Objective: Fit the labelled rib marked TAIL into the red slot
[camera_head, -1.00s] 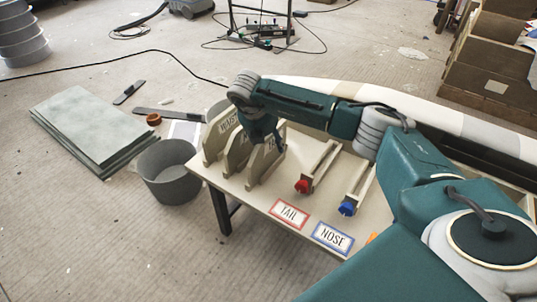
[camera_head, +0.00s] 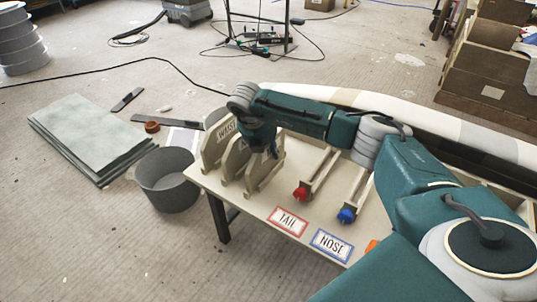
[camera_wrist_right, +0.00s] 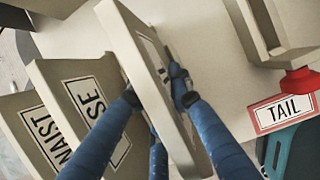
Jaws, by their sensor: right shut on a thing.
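Three pale ribs stand side by side at the table's left end. The left one is marked WAIST (camera_head: 219,150); the middle one shows SE in the wrist view (camera_wrist_right: 100,108). The right-hand rib (camera_head: 263,175) has its label mostly hidden. My right gripper (camera_head: 271,150) is shut on this rib; in the wrist view its blue fingers (camera_wrist_right: 157,88) lie on both sides of it. The rib stands upright; I cannot tell whether it touches the table. The red slot (camera_head: 321,168) is a pale channel with a red knob (camera_head: 300,194), right of the ribs. My left gripper is not in view.
A red-edged TAIL card (camera_head: 288,221) lies before the red slot. The blue slot (camera_head: 357,187) and a NOSE card (camera_head: 331,244) are to its right. A long pale mould (camera_head: 420,115) runs behind. A grey bucket (camera_head: 168,180) stands on the floor left of the table.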

